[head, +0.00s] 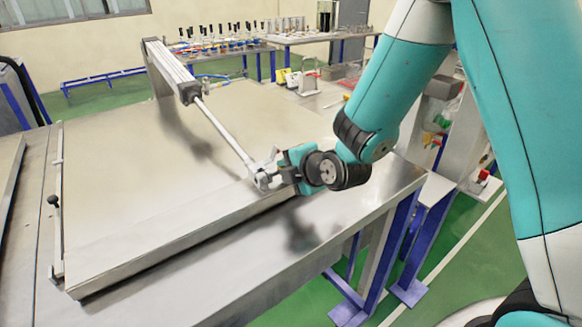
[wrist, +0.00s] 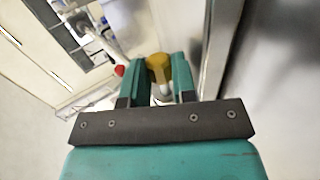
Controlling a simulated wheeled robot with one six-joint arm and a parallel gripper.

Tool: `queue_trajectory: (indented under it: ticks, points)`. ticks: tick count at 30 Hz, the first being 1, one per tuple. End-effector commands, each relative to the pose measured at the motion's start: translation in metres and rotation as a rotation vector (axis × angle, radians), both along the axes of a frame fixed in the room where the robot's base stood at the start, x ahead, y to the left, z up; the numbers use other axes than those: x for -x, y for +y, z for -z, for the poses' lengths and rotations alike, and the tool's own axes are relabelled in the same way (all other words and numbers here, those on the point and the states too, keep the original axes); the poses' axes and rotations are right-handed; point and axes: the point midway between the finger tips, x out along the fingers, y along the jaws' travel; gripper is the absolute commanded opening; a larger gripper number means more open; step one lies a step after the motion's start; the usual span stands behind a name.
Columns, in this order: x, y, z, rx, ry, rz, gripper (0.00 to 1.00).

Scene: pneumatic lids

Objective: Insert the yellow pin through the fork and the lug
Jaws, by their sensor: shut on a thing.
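The yellow pin (wrist: 157,62) shows in the wrist view between the two teal fingers of my gripper (wrist: 157,78), which is shut on it. In the head view my gripper (head: 282,170) is at the lower end of the cylinder rod, beside the grey fork (head: 262,177), close to the lid's right edge. The pin cannot be made out there. The lug is not clearly seen apart from the fork. I cannot tell whether the pin's tip is in the holes.
The pneumatic cylinder (head: 172,68) and its rod (head: 222,130) slope down over the large flat lid (head: 130,200). A small lever with a black knob (head: 54,201) stands at the lid's left. The metal bench (head: 225,270) is clear in front. Other benches stand behind.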

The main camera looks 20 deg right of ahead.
Motion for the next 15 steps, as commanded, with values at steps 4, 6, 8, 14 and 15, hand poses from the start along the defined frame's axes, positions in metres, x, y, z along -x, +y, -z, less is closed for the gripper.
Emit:
queue_trajectory:
  ticks: [4, 6, 8, 14, 15]
  points:
    - [0.001, 0.004, 0.0, -0.001, 0.0, -0.002, 0.05]
    - [0.002, 0.005, 0.0, 0.001, 0.001, -0.001, 0.05]
    - [0.002, 0.006, 0.0, 0.0, 0.001, -0.001, 0.05]
    - [0.003, 0.011, 0.0, 0.001, 0.001, -0.001, 0.05]
    - [0.004, 0.012, 0.0, 0.0, 0.001, -0.001, 0.05]
